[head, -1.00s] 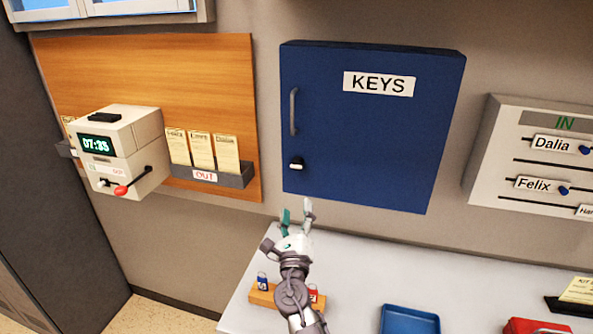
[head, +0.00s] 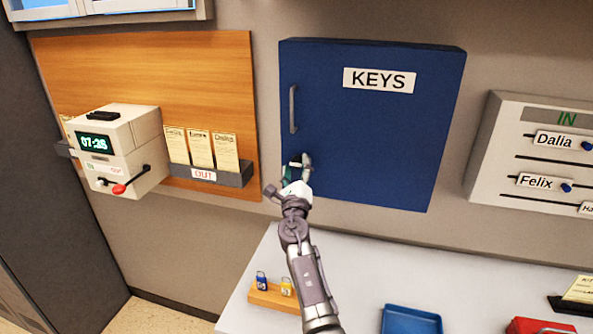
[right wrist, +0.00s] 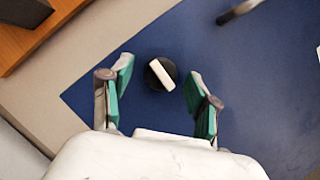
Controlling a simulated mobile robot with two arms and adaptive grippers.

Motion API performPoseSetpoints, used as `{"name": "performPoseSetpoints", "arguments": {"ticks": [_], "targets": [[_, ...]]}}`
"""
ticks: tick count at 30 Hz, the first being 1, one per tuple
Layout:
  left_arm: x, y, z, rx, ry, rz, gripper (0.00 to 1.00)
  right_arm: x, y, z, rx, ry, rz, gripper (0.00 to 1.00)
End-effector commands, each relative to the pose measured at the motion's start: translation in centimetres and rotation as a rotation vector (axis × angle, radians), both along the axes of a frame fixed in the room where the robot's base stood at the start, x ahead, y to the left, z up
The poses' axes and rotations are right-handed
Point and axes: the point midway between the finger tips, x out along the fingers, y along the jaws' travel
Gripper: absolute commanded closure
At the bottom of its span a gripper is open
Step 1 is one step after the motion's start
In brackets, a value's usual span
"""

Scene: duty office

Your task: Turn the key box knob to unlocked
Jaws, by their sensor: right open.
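The blue key box (head: 380,140), labelled KEYS, hangs shut on the wall in the head view. Its knob (right wrist: 160,74) shows in the right wrist view as a black round base with a white bar across it, tilted from upper left to lower right. My right gripper (head: 297,162) is at the box's lower left corner and covers most of the knob in the head view. In the right wrist view the gripper (right wrist: 156,90) is open, with one green-padded finger on each side of the knob, apart from it. My left gripper is out of view.
A grey door handle (head: 293,108) stands out above the knob. A time clock (head: 120,150) and card rack (head: 215,175) are at the left. Below is a desk with a wooden key holder (head: 268,296) and blue tray (head: 411,320). An in/out board (head: 540,150) hangs at the right.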

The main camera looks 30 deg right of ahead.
Motion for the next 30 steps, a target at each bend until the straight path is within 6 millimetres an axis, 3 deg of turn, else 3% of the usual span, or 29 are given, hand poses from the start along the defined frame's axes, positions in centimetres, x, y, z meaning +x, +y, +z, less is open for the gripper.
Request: {"name": "performPoseSetpoints", "arguments": {"ticks": [7, 17, 23, 30], "targets": [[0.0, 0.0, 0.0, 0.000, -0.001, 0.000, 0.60, 0.0, 0.0, 0.1, 0.000, -0.001, -0.001, 0.43], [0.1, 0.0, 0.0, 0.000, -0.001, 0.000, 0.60, 0.0, 0.0, 0.0, 0.001, -0.001, 0.000, 0.98], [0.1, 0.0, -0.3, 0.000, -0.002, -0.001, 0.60, 0.0, 0.0, -0.1, 0.007, -0.009, -0.001, 0.99], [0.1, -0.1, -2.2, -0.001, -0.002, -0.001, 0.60, 0.0, 0.0, -0.5, 0.061, -0.074, -0.002, 0.99]]}}
